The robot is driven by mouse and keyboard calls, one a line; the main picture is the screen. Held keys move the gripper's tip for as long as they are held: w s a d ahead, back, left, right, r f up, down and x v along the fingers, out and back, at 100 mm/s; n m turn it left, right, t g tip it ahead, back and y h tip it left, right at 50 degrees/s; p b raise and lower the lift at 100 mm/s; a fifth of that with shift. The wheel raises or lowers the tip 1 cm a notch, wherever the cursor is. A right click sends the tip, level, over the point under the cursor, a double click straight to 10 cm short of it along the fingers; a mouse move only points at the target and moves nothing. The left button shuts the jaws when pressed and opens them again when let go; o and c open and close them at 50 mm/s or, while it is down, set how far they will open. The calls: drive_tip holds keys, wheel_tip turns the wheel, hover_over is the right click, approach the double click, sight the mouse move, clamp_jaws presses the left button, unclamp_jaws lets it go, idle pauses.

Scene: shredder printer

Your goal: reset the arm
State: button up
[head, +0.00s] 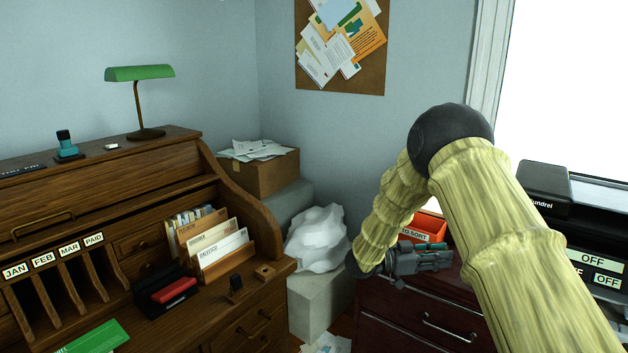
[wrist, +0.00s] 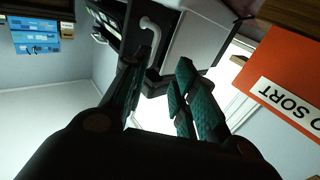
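My arm, in a yellow ribbed sleeve, bends at a black elbow at the right of the head view. My gripper (head: 436,257) points right, over the dark red drawer cabinet (head: 400,312) and in front of the orange TO SORT tray (head: 424,226). In the wrist view my gripper (wrist: 158,78) shows its teal-padded fingers apart, with nothing between them. The orange tray (wrist: 290,62) is at the right there, beside the fingers and not held. The arm hides part of the tray and cabinet in the head view.
A wooden roll-top desk (head: 160,210) fills the left, with a green lamp (head: 140,74) on top. A cardboard box (head: 262,174) and a white crumpled bag (head: 318,240) stand in the corner. A black machine (head: 545,185) with OFF labels is at the right.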

drive_tip(key=s+a+f+n+t+y, duration=0.25)
drive_tip(key=s+f+n+y, duration=0.2)
drive_tip(key=f, duration=0.55)
drive_tip(key=s+a+f+n+t+y+p, duration=0.1)
drive_tip(key=s+a+f+n+t+y, duration=0.2)
drive_tip(key=s+f, duration=0.5)
drive_tip(key=s+a+f+n+t+y, duration=0.2)
drive_tip(key=s+f+n+y, duration=0.3)
drive_tip(key=f, duration=0.8)
drive_tip(key=s+a+f+n+g+y, duration=0.1)
drive_tip(key=s+a+f+g+y, duration=0.1)
drive_tip(key=s, duration=0.9)
drive_tip(key=s+a+f+n+g+y, duration=0.2)
drive_tip(key=s+a+g, duration=0.1)
drive_tip(key=s, duration=0.8)
drive_tip(key=s+a+f+n+g+y, duration=0.1)
drive_tip(key=s+a+f+g+y, duration=0.1)
drive_tip(key=s, duration=0.9)
drive_tip(key=shift+a+g+p, duration=0.4)
drive_tip(key=shift+a+g, duration=0.05)
drive_tip(key=shift+a, duration=0.75)
drive_tip(key=shift+s+n, duration=0.15)
drive_tip(key=shift+n, duration=0.1)
